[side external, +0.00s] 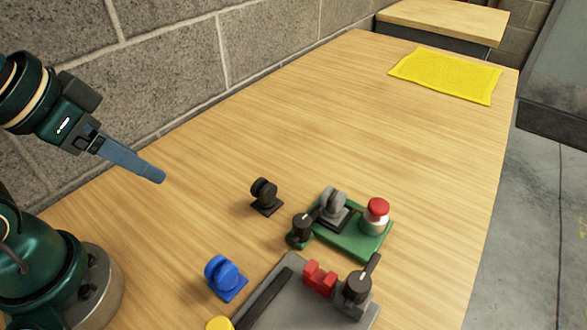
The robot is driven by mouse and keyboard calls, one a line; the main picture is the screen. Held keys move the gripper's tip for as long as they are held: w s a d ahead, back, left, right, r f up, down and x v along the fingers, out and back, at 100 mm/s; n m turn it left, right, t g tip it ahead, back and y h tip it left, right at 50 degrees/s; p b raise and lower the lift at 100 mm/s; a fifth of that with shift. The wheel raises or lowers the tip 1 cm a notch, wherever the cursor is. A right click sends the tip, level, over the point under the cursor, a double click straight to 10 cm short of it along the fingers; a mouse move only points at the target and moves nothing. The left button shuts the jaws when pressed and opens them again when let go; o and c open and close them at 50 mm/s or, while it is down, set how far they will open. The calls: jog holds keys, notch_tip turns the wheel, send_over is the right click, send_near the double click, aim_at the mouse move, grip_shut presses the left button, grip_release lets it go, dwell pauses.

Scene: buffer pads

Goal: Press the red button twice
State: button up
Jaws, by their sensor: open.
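The red button (378,206) is a red cap on a pale round body. It stands at the right end of a green base plate (354,240) on the wooden table. My gripper (152,174) is in the upper left of the view, above the table and well to the left of the button. It is open and I see nothing held in it. The near finger hides most of the other one.
The green plate also carries a grey knob (333,203) and a black-topped part (302,225). A black knob (264,192), a blue knob (222,273) and a grey fixture (290,300) with a red block (320,279) stand nearby. A yellow cloth (446,75) lies far back; mid-table is clear.

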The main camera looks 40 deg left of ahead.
dwell(0.3)
jog(key=c, duration=0.9)
jog(key=shift+s+d+m, duration=0.1)
jog(key=shift+m, duration=0.4)
grip_shut()
jog(key=w+d+r+m+g+h, duration=0.2)
jog(key=w+d+r+m+h, duration=0.4)
jog(key=w+d+r+m, duration=0.6)
jog(key=w+d+f+m+g+h, duration=0.2)
jog(key=w+d+f+m+g, duration=0.1)
jog(key=w+f, duration=0.6)
jog(key=shift+w+d+f+m+g+h, duration=0.35)
jog(key=shift+d+m, duration=0.35)
jog(key=shift+m, duration=0.3)
jog(key=shift+s, duration=0.1)
